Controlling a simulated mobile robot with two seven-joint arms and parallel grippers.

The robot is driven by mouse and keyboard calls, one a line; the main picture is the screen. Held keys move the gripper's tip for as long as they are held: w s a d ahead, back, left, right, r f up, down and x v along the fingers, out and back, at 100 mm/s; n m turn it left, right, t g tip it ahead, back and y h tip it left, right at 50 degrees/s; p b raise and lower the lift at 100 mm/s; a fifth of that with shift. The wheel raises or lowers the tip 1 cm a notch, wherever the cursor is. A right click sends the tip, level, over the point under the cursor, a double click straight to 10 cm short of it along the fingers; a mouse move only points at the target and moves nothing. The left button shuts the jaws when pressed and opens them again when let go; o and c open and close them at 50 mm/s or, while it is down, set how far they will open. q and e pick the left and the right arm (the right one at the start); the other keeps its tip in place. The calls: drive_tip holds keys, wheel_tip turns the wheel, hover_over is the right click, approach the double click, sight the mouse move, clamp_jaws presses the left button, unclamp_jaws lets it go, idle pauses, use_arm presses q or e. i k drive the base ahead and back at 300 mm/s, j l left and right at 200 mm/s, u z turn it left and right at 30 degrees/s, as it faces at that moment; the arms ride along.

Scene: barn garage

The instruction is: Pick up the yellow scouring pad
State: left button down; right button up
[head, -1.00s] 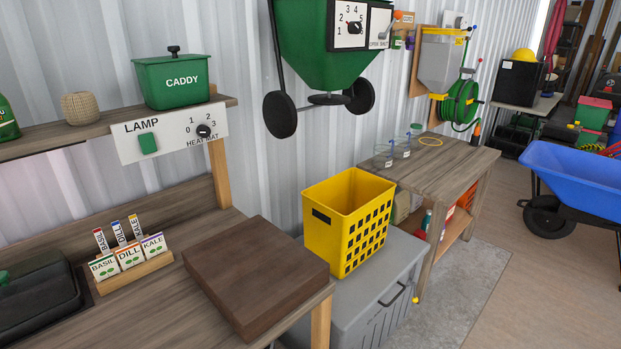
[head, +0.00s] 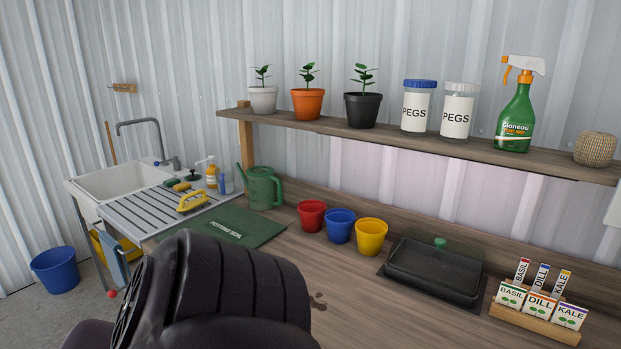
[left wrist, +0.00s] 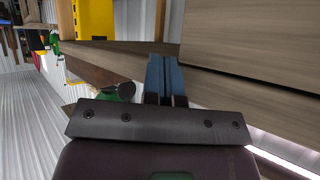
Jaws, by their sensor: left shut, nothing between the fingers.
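On the ribbed drainer beside the sink in the head view lies a yellow item with a raised, handle-like top (head: 192,201). Behind it, by the sink edge, are small green and yellowish pads (head: 180,186). They are too small to tell which is the yellow scouring pad. My left gripper (left wrist: 165,73) shows in the left wrist view, its blue fingers shut together and empty, far from the drainer items. In the head view only my dark arm covers the bottom left, hiding part of the bench front. My right gripper is out of view.
The sink (head: 125,181) stands at the left with a tap and bottles. A green watering can (head: 262,188), green mat (head: 226,228), coloured pots (head: 340,225) and black tray (head: 434,272) occupy the bench. A shelf (head: 400,138) overhangs it. A blue bucket (head: 55,270) is on the floor.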

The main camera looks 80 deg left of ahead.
sight(180, 188)
drive_tip(key=u, duration=3.4)
drive_tip(key=i+j, duration=0.25)
drive_tip(key=i+j+z, duration=0.15)
drive_tip(key=i+j, duration=0.4)
drive_tip(key=j, duration=0.2)
drive_tip(key=i+j+z, duration=0.1)
drive_tip(key=i+j, duration=0.4)
drive_tip(key=j, duration=0.25)
drive_tip(key=i+j+z, duration=0.15)
drive_tip(key=i+j, duration=0.3)
drive_tip(key=j, duration=0.3)
